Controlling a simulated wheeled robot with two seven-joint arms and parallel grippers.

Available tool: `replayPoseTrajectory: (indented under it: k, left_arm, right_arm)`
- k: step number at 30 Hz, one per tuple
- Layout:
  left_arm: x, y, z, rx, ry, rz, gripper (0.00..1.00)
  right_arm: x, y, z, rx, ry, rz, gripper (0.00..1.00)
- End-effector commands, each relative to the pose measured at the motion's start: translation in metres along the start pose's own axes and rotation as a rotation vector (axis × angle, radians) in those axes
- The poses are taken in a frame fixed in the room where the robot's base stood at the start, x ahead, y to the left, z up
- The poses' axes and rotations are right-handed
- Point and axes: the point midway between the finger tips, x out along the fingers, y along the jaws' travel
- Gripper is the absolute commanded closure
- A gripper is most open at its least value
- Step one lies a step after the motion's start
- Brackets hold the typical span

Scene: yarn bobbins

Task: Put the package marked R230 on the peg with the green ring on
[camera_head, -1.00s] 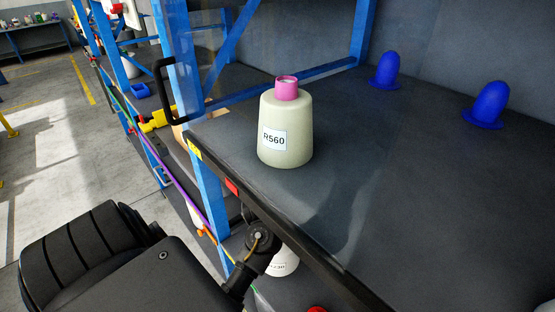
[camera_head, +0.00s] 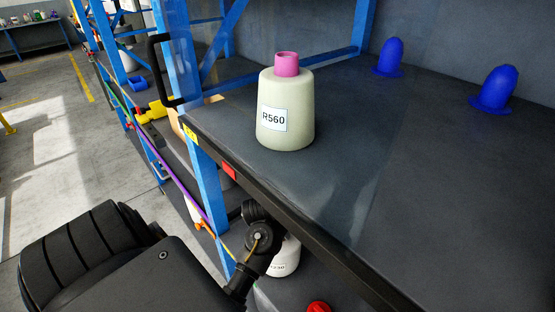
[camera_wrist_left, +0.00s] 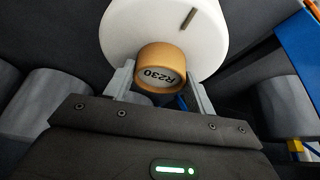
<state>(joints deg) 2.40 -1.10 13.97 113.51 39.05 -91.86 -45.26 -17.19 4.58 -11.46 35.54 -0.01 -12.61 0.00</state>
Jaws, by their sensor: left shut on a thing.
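The package marked R230 (camera_wrist_left: 170,28) is a white bobbin with a tan core tip that bears the marking, seen in the left wrist view. My left gripper (camera_wrist_left: 160,76) is shut on that tan tip (camera_wrist_left: 160,57), one finger on each side. In the head view my left arm reaches down beside the shelf edge, and its fingers are hidden. A white package (camera_head: 285,256) shows below the shelf beside my wrist; its label is too small to read surely. No peg with a green ring shows. My right gripper is not in view.
A cream package marked R560 (camera_head: 286,112) with a pink tip stands on the dark upper shelf (camera_head: 390,190). Two blue pegs (camera_head: 390,55) (camera_head: 492,82) stand at the back. A blue rack post (camera_head: 180,60) and the shelf edge are close to my arm. A red peg top (camera_head: 319,307) shows below.

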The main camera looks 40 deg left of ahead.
Motion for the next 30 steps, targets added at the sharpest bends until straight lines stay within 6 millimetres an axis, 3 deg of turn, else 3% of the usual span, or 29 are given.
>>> replayPoseTrajectory:
  k: [28, 29, 30]
  left_arm:
    - [0.0054, -0.0003, 0.001, 0.001, 0.005, -0.001, 1.0]
    - [0.0049, -0.0003, 0.0007, 0.001, 0.006, -0.002, 0.43]
    - [0.0046, -0.0003, 0.0007, 0.001, 0.005, -0.002, 0.37]
  right_arm:
    - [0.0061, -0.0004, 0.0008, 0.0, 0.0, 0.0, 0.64]
    - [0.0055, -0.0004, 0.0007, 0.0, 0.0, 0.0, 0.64]
    - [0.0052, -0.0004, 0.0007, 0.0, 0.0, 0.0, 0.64]
